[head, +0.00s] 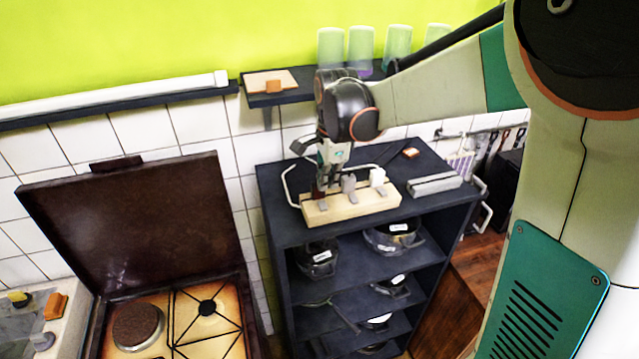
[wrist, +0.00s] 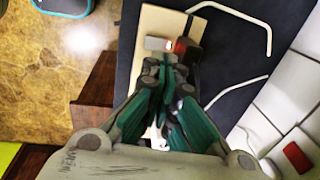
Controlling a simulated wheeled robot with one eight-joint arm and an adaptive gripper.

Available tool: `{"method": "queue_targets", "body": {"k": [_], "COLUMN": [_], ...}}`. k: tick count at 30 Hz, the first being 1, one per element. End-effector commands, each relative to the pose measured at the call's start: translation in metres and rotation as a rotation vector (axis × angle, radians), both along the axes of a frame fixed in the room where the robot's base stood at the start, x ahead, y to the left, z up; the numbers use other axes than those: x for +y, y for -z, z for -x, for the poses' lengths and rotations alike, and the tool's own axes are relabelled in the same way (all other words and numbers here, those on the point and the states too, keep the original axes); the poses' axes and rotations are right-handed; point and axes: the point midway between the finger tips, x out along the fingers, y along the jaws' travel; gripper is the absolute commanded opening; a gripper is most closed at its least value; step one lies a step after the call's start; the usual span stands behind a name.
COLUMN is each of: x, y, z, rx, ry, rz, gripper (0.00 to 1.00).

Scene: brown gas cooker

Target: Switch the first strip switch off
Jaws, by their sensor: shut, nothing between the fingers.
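The strip (head: 350,207), a pale wooden block with several fittings, lies on top of the dark shelf unit. A grey fitting (head: 348,184) and a white one (head: 377,176) stand on it, and a dark red part shows at its left end. My gripper (head: 323,186) points down at that left end. In the wrist view, my shut, empty fingertips (wrist: 172,62) are close to a grey piece (wrist: 156,44) and a red switch (wrist: 183,47) with a lit spot beside it. I cannot tell whether they touch. My fingers hide part of the strip (wrist: 163,20).
The dark shelf unit (head: 275,196) has white rail handles and holds pots below. A grey bar (head: 435,184) lies right of the strip. The brown cooker (head: 135,215) stands left with its lid up. A wall shelf (head: 295,97) with green glasses is behind my arm.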

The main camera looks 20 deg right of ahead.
Motion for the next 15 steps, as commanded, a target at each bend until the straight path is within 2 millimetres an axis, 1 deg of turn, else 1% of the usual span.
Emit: {"method": "queue_targets", "body": {"k": [1,6,10,15], "x": [0.0,0.0,0.0,0.0], "y": [0.009,0.033,0.044,0.05], "z": [-0.001,-0.005,-0.006,-0.007], "rx": [0.0,0.0,0.0,0.0], "ry": [0.0,0.0,0.0,0.0], "rz": [0.0,0.0,0.0,0.0], "gripper": [0.0,0.0,0.0,0.0]}}
